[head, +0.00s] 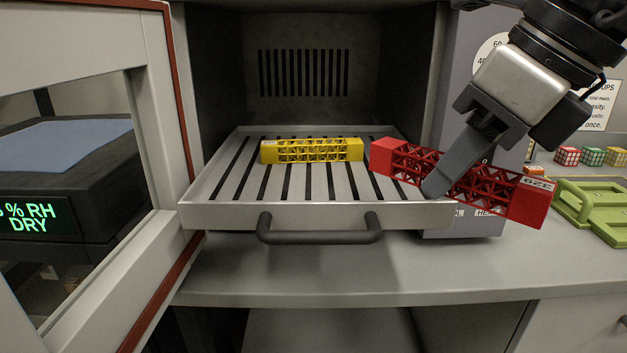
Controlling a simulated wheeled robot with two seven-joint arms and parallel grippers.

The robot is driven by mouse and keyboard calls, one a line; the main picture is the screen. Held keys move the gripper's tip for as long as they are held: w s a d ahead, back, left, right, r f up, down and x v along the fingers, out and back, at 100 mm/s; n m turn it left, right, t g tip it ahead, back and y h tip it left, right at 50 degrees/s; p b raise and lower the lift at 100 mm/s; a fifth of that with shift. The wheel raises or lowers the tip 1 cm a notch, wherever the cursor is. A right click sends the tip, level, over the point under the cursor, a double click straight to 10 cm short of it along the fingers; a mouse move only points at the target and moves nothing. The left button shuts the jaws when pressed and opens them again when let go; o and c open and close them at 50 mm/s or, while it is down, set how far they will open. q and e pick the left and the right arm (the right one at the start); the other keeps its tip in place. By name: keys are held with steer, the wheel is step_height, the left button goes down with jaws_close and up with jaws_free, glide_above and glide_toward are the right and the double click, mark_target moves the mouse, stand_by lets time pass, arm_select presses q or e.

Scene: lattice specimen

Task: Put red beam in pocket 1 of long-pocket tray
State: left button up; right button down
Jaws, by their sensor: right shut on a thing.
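The red beam (403,162) is a lattice bar with solid ends and a white label on its right end. My right gripper (440,185) is shut on it near the middle. The beam is held tilted, right end lower, in front of the oven's right side and overlapping the right edge of the drawer in the picture. The long-pocket tray is not clearly identifiable; part of a green tray-like thing (590,205) shows at the right edge, cut off by the frame. My left gripper is not in view.
A yellow lattice beam (312,151) lies on the slotted metal drawer (225,195), pulled out of an open chamber. Its dark handle (318,237) juts forward. An open door (150,150) stands at left. Small coloured lattice cubes (592,156) sit at right.

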steer(key=w+a+p, duration=0.3)
steer(key=w+a, duration=0.9)
steer(key=shift+a+r, duration=0.1)
step_height(320, 180, down, 4)
steer(key=shift+w+a+r+p, duration=0.1)
steer(key=shift+r+p, duration=0.1)
steer(key=shift+p, duration=0.1)
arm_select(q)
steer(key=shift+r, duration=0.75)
arm_select(e)
steer(key=shift+f+b, duration=0.35)
steer(key=shift+b, duration=0.1)
steer(key=shift+f+b, duration=0.3)
steer(key=c, duration=1.1)
jaws_free()
steer(key=shift+r, duration=0.1)
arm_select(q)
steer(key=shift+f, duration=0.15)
